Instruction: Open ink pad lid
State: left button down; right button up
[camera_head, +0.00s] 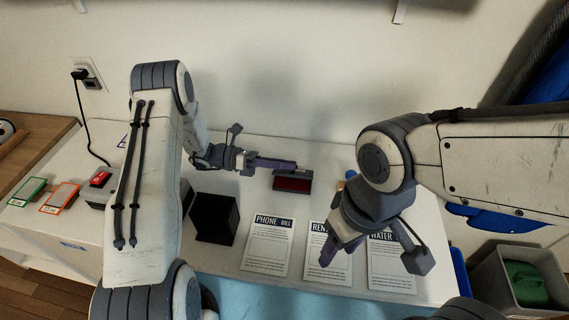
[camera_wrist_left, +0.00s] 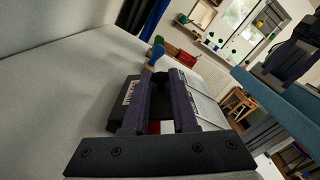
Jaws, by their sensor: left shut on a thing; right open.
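The ink pad (camera_head: 292,184) lies on the white table near the back wall, its red surface showing toward me. Its dark lid (camera_head: 305,174) is raised along the back edge. My left gripper (camera_head: 292,165) is at the lid and shut on it; the exact contact is hard to see. In the left wrist view, the dark pad body (camera_wrist_left: 122,98) with white lettering shows beside the fingers, and a strip of red shows between them. My right gripper (camera_head: 340,249) is open and empty above the middle paper, pointing down.
Papers marked phone bill (camera_head: 268,246), rent and water (camera_head: 392,268) lie along the front. A black box (camera_head: 215,218) stands left of them. A blue-topped stamp (camera_head: 350,175) is right of the pad. A grey bin (camera_head: 520,282) is at far right.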

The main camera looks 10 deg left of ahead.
pick_arm(q)
jog(key=shift+w+r, duration=0.1)
jog(key=shift+r, duration=0.05)
dwell(0.5)
jog(key=shift+w+r+n+p, duration=0.15)
jog(key=shift+w+n+p, duration=0.1)
jog(key=shift+n+p, duration=0.4)
jog(key=shift+w+r+n+p, duration=0.15)
jog(key=shift+w+n+p, duration=0.2)
jog(key=shift+n, duration=0.4)
jog(key=shift+w+r+n+p, duration=0.1)
jog(key=shift+w+n+p, duration=0.25)
jog(key=shift+w+n, duration=0.45)
jog(key=shift+w+a+n, duration=0.1)
jog(key=shift+w+n, duration=0.1)
jog(key=shift+n, duration=0.5)
jog(key=shift+w+n, duration=0.2)
jog(key=shift+n, duration=0.5)
jog(key=c, duration=0.7)
grip_release()
jog(key=shift+c, duration=0.2)
